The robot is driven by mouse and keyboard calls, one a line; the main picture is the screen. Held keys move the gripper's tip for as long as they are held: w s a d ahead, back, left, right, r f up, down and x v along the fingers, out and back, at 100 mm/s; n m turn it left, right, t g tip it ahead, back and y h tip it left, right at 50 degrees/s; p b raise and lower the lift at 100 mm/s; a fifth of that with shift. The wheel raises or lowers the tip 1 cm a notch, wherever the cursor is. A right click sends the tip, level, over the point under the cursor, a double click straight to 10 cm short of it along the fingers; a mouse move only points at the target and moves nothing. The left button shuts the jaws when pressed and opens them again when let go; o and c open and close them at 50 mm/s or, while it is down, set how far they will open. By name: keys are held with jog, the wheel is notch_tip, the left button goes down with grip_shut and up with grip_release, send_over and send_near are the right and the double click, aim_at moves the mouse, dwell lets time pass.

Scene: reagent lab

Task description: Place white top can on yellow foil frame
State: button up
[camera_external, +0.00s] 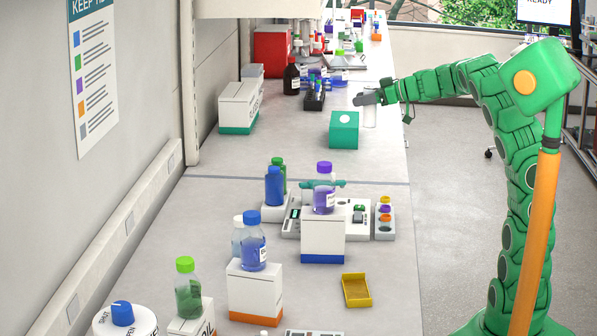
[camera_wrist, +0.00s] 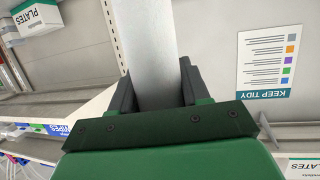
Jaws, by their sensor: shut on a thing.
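My gripper (camera_external: 368,99) is at the end of the green arm, above the bench near its right edge. It is shut on a pale white can (camera_external: 370,117), which hangs upright below the fingers, just right of a green box. In the wrist view the can (camera_wrist: 145,40) stands between the two dark fingers of my gripper (camera_wrist: 155,92); its end is cut off by the picture edge. The yellow foil frame (camera_external: 356,290), a shallow yellow tray, lies on the bench in the foreground, well apart from the gripper.
A green box (camera_external: 344,130) with a pale round top stands beside the can. A purple-capped bottle (camera_external: 324,188) stands on a white-blue box (camera_external: 323,234) behind the yellow frame. A blue-capped bottle (camera_external: 253,240) stands to its left. Bare bench lies right of the yellow frame.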

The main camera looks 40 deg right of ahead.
jog(key=s+a+n+g+y, duration=0.3)
jog(key=s+a+n, duration=0.15)
jog(key=a, duration=0.75)
jog(key=s+a+n+g+y, duration=0.2)
jog(key=s+a+n+g, duration=0.35)
jog(key=s+a, duration=0.6)
jog(key=s+a+n+g+y, duration=0.1)
jog(key=s+a+n+g, duration=0.3)
jog(key=s+a+g, duration=0.75)
jog(key=shift+s+d+f+t, duration=0.4)
jog(key=shift+s+f+t, duration=0.3)
jog(key=shift+f, duration=4.3)
jog(key=shift+s+d+f+t, duration=0.35)
jog(key=shift+s+f+t, duration=0.35)
jog(key=shift+f, duration=4.3)
jog(key=shift+s+d+f+t, duration=0.4)
jog(key=shift+s+f+t, duration=0.25)
jog(key=shift+f, duration=4.35)
jog(key=shift+f, duration=0.1)
jog(key=o, duration=1.2)
jog(key=shift+c, duration=0.2)
